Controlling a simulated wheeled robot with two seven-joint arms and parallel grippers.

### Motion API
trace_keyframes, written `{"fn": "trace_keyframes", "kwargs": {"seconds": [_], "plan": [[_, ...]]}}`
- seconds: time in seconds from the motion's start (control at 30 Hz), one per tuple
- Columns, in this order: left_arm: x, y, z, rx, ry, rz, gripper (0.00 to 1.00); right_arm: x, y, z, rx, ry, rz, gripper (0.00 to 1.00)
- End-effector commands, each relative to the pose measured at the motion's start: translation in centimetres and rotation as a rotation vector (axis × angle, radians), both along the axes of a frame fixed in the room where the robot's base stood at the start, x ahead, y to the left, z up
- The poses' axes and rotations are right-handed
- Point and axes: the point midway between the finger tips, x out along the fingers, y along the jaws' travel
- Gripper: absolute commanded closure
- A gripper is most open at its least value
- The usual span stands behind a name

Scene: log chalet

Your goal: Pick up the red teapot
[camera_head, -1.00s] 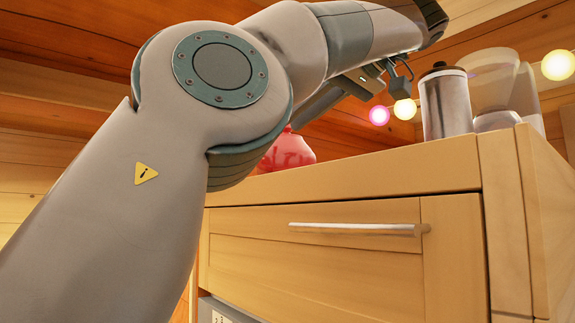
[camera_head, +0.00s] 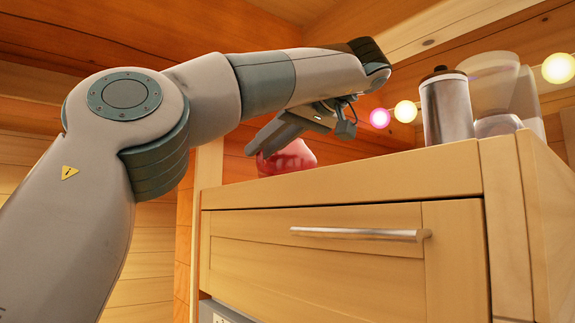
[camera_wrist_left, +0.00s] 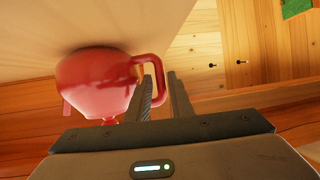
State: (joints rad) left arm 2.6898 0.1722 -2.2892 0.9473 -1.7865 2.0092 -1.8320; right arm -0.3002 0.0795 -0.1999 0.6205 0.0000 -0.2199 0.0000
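The red teapot (camera_head: 292,158) stands on top of the wooden cabinet in the head view, partly hidden by my left gripper and the cabinet's top edge. In the left wrist view the teapot (camera_wrist_left: 95,82) is at the left, with its looped handle toward the fingers. My left gripper (camera_head: 260,146) reaches down at the teapot in the head view. In the left wrist view the fingers of the left gripper (camera_wrist_left: 161,76) are apart, and the handle's outer bar appears between them. I cannot tell whether they touch it. My right gripper is not in view.
The wooden cabinet (camera_head: 330,190) has a drawer with a metal handle (camera_head: 360,233). A metal canister (camera_head: 446,108) and a pale, see-through appliance (camera_head: 500,95) stand on its right side. Lit bulbs (camera_head: 405,111) hang behind. The cabinet top between teapot and canister looks clear.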

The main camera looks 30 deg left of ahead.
Motion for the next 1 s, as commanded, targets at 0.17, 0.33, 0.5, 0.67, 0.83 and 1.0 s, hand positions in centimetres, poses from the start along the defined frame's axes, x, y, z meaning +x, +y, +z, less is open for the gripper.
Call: {"fn": "trace_keyframes", "kwargs": {"seconds": [0.17,0.33,0.5,0.67,0.83,1.0], "plan": [[0.1,0.4,-0.1,-0.001,0.002,0.001,0.8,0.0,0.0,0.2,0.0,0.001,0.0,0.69],[0.3,1.7,-0.6,-0.002,0.004,0.0,0.8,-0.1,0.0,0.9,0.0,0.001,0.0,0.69],[0.7,3.5,-1.3,-0.002,0.003,0.0,0.8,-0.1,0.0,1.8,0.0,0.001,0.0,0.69],[0.9,4.5,-1.9,-0.001,0.002,0.001,0.8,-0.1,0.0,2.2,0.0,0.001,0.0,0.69],[1.0,4.7,-2.1,0.0,-0.001,0.0,0.8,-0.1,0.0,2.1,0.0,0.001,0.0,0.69],[1.0,4.7,-2.1,0.0,-0.001,0.0,0.8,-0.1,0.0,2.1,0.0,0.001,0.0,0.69]]}}
